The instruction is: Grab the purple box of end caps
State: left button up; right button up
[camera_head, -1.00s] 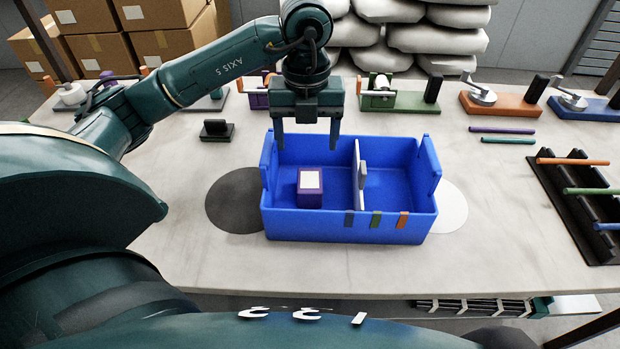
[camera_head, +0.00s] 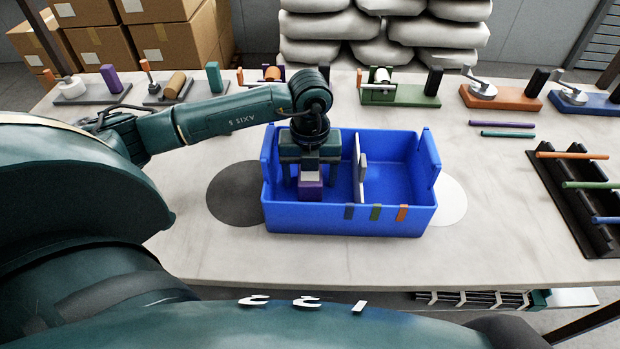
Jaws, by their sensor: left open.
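The purple box (camera_head: 311,190) with a white label on top sits in the left compartment of the blue bin (camera_head: 340,219). A grey divider (camera_head: 359,172) splits the bin. My left gripper (camera_head: 310,178) reaches down into the left compartment, right at the box. Its fingers are spread, one at the left and one at the right of the box, and they look open. The gripper hides the back part of the box; I cannot tell whether the fingers touch it. My right gripper is not in view.
A dark round mat (camera_head: 235,198) and a white one (camera_head: 451,203) lie partly under the bin. A black rack (camera_head: 585,205) with coloured rods stands at the right. Several fixtures line the back of the table. The front of the table is clear.

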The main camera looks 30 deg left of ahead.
pick_arm(q)
jog(key=c, duration=1.1)
jog(key=shift+r, duration=0.15)
